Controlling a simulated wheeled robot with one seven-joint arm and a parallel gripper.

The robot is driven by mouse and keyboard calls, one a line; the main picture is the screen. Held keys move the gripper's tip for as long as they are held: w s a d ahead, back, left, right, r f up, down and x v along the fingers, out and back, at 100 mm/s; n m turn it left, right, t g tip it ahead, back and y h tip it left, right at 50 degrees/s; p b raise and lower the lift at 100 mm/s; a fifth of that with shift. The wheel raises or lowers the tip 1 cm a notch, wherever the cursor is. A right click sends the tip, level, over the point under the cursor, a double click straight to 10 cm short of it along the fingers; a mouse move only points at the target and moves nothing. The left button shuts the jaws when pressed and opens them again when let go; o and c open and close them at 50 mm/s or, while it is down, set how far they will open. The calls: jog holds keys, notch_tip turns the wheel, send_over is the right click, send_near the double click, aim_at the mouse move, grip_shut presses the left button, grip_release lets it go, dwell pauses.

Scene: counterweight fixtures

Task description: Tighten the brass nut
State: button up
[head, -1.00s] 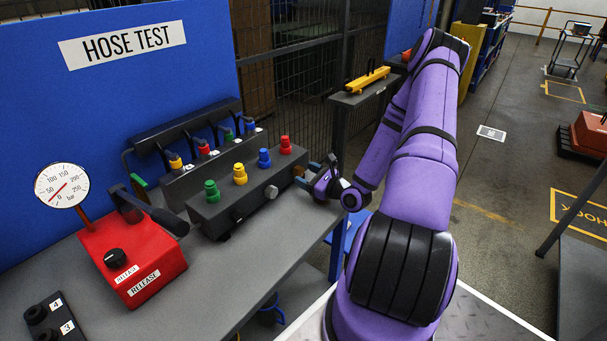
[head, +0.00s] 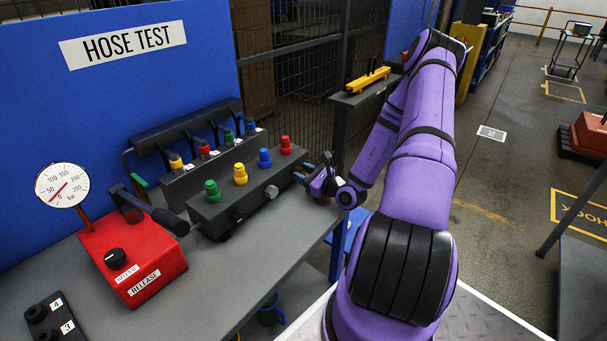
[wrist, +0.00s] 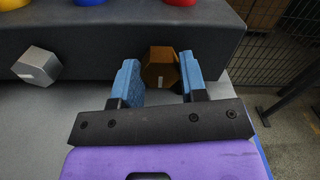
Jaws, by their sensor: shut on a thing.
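The brass nut (wrist: 160,68) is a hexagonal brown-gold piece with a small white mark on its face, at the front of the dark block. In the wrist view it sits between the two blue fingers of my gripper (wrist: 162,80), which are shut on it from both sides. In the head view my gripper (head: 313,174) is at the right end of the dark block (head: 225,208), and it largely hides the nut there.
A silver hex nut (wrist: 38,66) is left of the brass one, on the same block. Coloured knobs stand on top of the block. A red pump unit (head: 130,255) with a gauge (head: 62,186) stands left. Wire fencing (wrist: 285,50) is behind, to the right.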

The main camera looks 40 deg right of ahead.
jog(key=m, duration=0.4)
jog(key=shift+d+m, duration=0.1)
jog(key=shift+m, duration=0.3)
jog(key=m, duration=0.4)
jog(key=shift+f+m, duration=0.1)
jog(key=shift+m, duration=0.3)
jog(key=m, duration=0.4)
jog(key=shift+d, duration=0.1)
jog(key=shift+f+m, duration=0.15)
jog(key=shift+m, duration=1.95)
jog(key=o, duration=0.9)
